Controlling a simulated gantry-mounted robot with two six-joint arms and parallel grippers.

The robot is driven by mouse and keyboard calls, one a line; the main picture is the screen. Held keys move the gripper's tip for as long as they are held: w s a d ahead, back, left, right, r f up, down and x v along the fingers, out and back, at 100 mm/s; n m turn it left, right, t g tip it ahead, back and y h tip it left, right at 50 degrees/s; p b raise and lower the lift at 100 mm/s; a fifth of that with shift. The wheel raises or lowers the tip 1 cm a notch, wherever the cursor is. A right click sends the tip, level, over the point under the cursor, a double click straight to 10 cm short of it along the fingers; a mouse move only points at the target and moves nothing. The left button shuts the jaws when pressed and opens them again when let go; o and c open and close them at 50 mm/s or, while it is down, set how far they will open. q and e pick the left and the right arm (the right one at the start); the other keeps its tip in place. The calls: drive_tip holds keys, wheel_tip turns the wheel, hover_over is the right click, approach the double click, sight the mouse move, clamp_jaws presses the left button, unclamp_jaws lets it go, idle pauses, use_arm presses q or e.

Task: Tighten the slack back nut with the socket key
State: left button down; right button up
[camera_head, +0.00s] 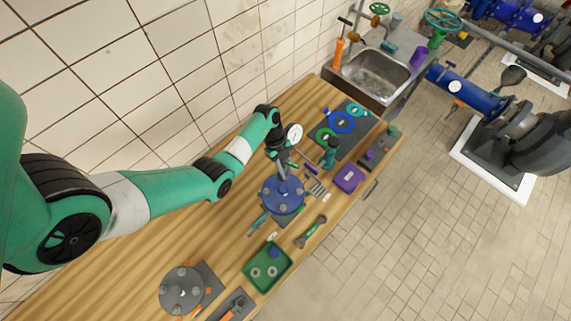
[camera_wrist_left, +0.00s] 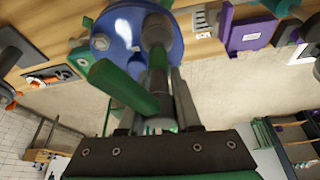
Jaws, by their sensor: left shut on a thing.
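The blue round flange (camera_head: 283,197) with several grey nuts lies on a dark plate on the wooden bench; it also shows in the left wrist view (camera_wrist_left: 122,32). My left gripper (camera_head: 281,160) is over the flange's back edge, shut on the socket key. In the left wrist view my left gripper (camera_wrist_left: 163,105) holds the socket key (camera_wrist_left: 157,35), with its grey socket pointing at the flange and a green bar sticking out sideways. The socket hides what is under it, so I cannot tell whether it sits on the back nut. My right gripper is not in view.
A green tray (camera_head: 250,276) and a grey round flange (camera_head: 178,290) lie nearer on the bench. A purple box (camera_head: 348,179), a green-handled tool (camera_head: 311,231) and a dark mat with coloured rings (camera_head: 360,132) lie right of the blue flange. A tiled wall stands behind.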

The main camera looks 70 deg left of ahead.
sight(285, 162)
use_arm(q)
drive_tip(key=shift+r, duration=0.35)
drive_tip(key=shift+r, duration=1.7)
